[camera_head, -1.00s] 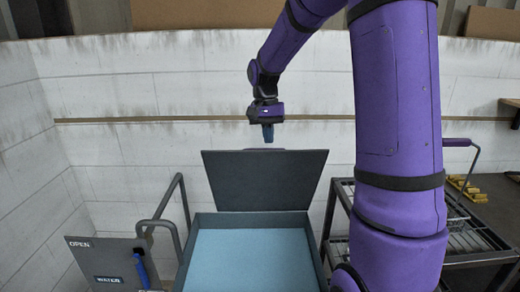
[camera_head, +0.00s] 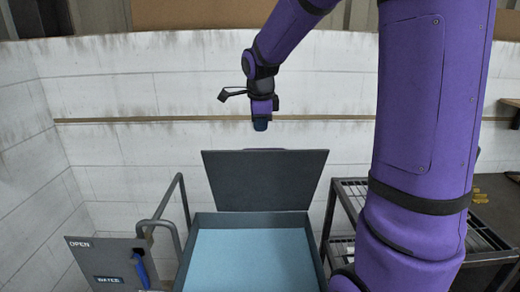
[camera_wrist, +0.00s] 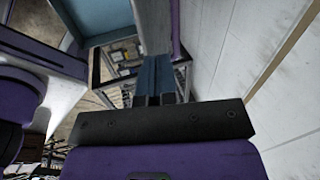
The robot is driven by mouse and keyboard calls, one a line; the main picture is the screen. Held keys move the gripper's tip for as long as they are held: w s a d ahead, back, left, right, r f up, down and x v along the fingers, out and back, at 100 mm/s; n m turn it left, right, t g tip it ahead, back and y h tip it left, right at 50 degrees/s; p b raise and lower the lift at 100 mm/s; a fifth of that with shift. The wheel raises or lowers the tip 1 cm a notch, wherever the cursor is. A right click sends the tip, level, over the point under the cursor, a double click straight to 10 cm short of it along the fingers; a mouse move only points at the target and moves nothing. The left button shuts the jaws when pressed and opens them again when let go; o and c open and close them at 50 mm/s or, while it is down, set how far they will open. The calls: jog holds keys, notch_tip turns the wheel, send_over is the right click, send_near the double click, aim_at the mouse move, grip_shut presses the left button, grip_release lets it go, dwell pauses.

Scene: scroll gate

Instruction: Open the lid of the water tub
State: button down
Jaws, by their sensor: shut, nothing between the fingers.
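The water tub (camera_head: 205,250) stands at the bottom middle of the head view, a dark grey box with light blue water inside. Its dark lid (camera_head: 265,180) stands raised at the tub's far edge, leaning back, and the tub is uncovered. My gripper (camera_head: 261,125) is above the lid's top edge in the picture, pointing down, apart from the lid. It is shut and holds nothing. In the wrist view, the closed fingers (camera_wrist: 161,98) show at the middle, with a blue-grey surface beyond them.
A grey panel (camera_head: 80,262) marked OPEN and WATER, with a blue handle (camera_head: 142,270), is at left beside a bent metal rail (camera_head: 182,205). A dark wire rack (camera_head: 345,205) stands right of the tub. A white block wall (camera_head: 130,90) closes the back.

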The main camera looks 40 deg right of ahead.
jog(key=shift+m, duration=0.4)
jog(key=shift+w+f, duration=0.1)
jog(key=shift+f, duration=0.05)
send_over(260, 165)
jog(key=x, duration=0.3)
jog(key=s+x, duration=0.1)
jog(key=x, duration=0.2)
jog(key=a+x, duration=0.1)
jog(key=x, duration=0.2)
jog(key=shift+s+f, duration=0.15)
jog(key=shift+d, duration=0.1)
jog(key=w+d+r+g+y, duration=0.1)
jog(key=w+d+r+g, duration=0.1)
jog(key=w+d, duration=0.5)
jog(key=w, duration=0.4)
jog(key=shift+w+d, duration=0.25)
jog(key=shift+d, duration=0.1)
jog(key=shift+r, duration=0.2)
notch_tip(260, 165, up, 11)
jog(key=shift+s+a+f, duration=0.2)
jog(key=shift+s, duration=0.05)
